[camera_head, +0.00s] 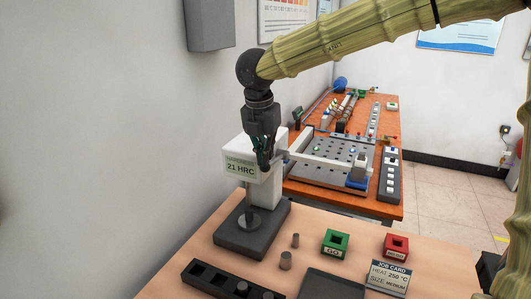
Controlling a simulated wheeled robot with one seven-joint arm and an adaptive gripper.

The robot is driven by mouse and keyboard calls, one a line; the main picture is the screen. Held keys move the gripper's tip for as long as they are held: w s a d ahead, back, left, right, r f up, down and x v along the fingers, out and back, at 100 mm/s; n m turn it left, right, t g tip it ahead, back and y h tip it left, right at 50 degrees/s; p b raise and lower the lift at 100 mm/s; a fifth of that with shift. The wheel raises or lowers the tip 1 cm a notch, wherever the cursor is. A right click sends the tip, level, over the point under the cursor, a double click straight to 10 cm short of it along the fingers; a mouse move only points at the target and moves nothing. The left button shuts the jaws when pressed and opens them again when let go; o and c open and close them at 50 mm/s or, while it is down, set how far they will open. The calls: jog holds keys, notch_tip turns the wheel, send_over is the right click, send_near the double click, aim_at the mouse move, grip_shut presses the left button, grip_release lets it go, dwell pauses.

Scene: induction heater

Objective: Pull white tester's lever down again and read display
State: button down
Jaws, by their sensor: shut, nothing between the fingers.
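The white tester (268,187) stands upright on its dark base (252,234) on the near table. Its display (239,167) reads "21 HRC"; the small line above the number is too blurred to read. A round grey anvil (249,220) sits under the tester's head. My gripper (264,165) points down, shut and empty, at the tester's upper front, just right of the display. It partly covers the tester there. I cannot clearly make out the lever or tell whether the fingers touch it.
An orange table (388,208) with a perforated plate stands behind. A grey wall box (210,25) hangs at upper left.

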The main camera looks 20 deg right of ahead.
jog(key=r+p, duration=0.1)
jog(key=d+r+p, duration=0.1)
jog(key=w+r+p, duration=0.1)
jog(key=shift+d+r+p, duration=0.15)
jog(key=shift+r+p, duration=0.25)
jog(key=shift+w, duration=0.1)
jog(key=w+d+r+p, duration=0.3)
jog(key=r+p, duration=0.1)
jog(key=shift+d+p, duration=0.2)
jog(key=shift+p, duration=0.2)
jog(key=shift+r, duration=0.15)
